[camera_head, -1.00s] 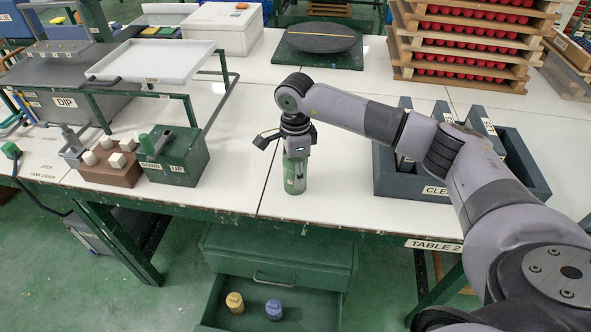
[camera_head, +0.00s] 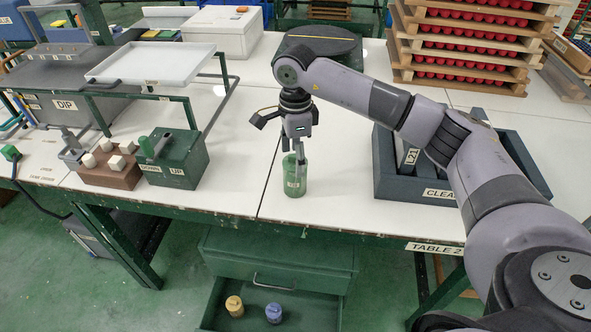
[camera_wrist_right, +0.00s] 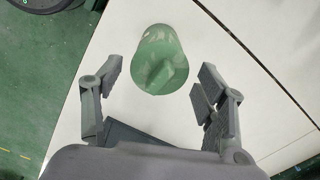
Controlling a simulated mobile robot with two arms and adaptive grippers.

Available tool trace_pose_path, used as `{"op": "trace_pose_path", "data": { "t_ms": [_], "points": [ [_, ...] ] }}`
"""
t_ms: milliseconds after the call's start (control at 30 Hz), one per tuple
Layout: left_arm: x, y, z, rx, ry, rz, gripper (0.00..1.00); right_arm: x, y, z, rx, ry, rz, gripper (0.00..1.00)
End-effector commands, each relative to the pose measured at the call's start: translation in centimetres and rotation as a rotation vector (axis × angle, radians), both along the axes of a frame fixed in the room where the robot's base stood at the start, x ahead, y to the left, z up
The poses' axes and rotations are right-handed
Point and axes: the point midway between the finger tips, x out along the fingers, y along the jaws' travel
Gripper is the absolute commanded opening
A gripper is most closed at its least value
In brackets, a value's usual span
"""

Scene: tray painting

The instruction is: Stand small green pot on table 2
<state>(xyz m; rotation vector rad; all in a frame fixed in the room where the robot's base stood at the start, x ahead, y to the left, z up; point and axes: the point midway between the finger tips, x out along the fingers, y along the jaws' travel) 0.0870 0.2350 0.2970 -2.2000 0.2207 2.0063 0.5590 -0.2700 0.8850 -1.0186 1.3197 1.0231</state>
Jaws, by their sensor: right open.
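The small green pot (camera_head: 294,181) stands upright on the white top of table 2 (camera_head: 345,200), near the front edge. It also shows in the right wrist view (camera_wrist_right: 160,60), seen from above with a raised grip on its lid. My right gripper (camera_head: 298,150) is directly above the pot, pointing down. In the right wrist view its two fingers (camera_wrist_right: 155,110) are spread apart with nothing between them, and the pot lies beyond the tips. My left gripper is not in view.
A grey crate (camera_head: 400,188) labelled CLEA stands to the right. A green box (camera_head: 190,165) with a lever and a brown block (camera_head: 110,176) stand to the left. Below, an open drawer (camera_head: 320,308) holds a yellow pot (camera_head: 234,306) and a blue pot (camera_head: 273,313).

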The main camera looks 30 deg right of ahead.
Motion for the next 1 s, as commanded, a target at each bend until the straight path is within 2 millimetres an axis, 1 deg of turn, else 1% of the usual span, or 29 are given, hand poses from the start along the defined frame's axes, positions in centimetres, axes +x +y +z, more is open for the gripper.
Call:
{"op": "trace_pose_path", "data": {
  "t_ms": [33, 200, 367, 500, 900, 967, 1000],
  "points": [
    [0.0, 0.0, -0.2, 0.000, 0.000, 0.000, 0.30, 0.1, 0.0, 1.1, 0.000, -0.005, 0.000, 0.66],
    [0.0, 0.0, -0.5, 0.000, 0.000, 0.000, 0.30, 0.1, 0.0, 4.2, -0.001, -0.003, 0.000, 0.66],
    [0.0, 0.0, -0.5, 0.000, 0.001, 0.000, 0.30, 0.0, 0.0, 5.8, 0.000, -0.001, -0.001, 0.66],
    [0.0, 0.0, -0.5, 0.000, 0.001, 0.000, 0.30, 0.0, 0.0, 6.2, -0.001, 0.001, -0.001, 0.66],
    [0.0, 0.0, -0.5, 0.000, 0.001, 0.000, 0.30, 0.0, 0.0, 6.2, -0.001, 0.001, 0.000, 0.66],
    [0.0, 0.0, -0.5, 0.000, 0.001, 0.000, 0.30, 0.0, 0.1, 6.1, 0.004, 0.000, 0.001, 0.66],
    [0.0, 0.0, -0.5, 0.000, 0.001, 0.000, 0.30, 0.0, 0.5, 5.9, 0.016, -0.001, 0.006, 0.66]
  ]
}}
